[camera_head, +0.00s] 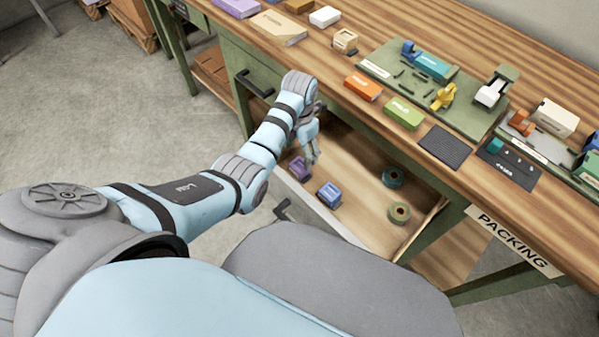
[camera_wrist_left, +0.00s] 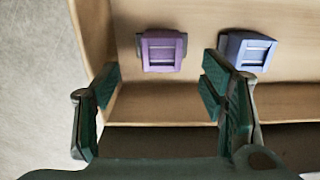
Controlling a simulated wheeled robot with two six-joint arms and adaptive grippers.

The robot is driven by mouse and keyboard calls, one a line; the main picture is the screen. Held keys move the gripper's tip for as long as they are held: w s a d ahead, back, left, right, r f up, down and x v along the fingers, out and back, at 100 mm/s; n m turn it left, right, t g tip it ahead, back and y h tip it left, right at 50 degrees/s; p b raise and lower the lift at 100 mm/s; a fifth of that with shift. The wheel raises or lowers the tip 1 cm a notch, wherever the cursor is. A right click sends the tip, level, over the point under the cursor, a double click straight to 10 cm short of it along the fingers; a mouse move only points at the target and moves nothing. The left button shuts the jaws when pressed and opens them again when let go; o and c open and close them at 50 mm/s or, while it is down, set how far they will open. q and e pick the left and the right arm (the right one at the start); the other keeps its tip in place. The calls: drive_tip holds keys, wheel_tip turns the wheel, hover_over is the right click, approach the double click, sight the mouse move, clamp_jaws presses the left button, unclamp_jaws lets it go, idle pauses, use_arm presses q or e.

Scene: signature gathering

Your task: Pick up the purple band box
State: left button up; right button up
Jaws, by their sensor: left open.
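The purple band box (camera_head: 299,167) lies in the open drawer (camera_head: 352,158), near its left front corner. In the left wrist view the purple band box (camera_wrist_left: 161,51) shows between and beyond the fingers, apart from both. A blue band box (camera_head: 329,194) lies to its right; it also shows in the left wrist view (camera_wrist_left: 246,51), beyond the right finger. My left gripper (camera_head: 312,150) is over the drawer close to the purple box. In the left wrist view its fingers (camera_wrist_left: 158,100) are spread with nothing between them. My right gripper is not in view.
Two tape rolls, one teal (camera_head: 394,177) and one olive (camera_head: 399,212), lie at the right of the drawer. The wooden bench top (camera_head: 330,75) overhangs the drawer's back and carries several boxes and trays. The drawer's left wall (camera_wrist_left: 95,30) is close to the left finger.

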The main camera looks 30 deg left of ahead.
sight(300, 165)
use_arm(q)
wheel_tip(300, 165, down, 8)
drive_tip(key=b, duration=0.3)
drive_tip(key=shift+s+d+r, duration=0.1)
drive_tip(key=shift+s+r, duration=0.05)
drive_tip(key=shift+r, duration=0.2)
drive_tip(key=shift+c, duration=0.4)
drive_tip(key=c, duration=1.2)
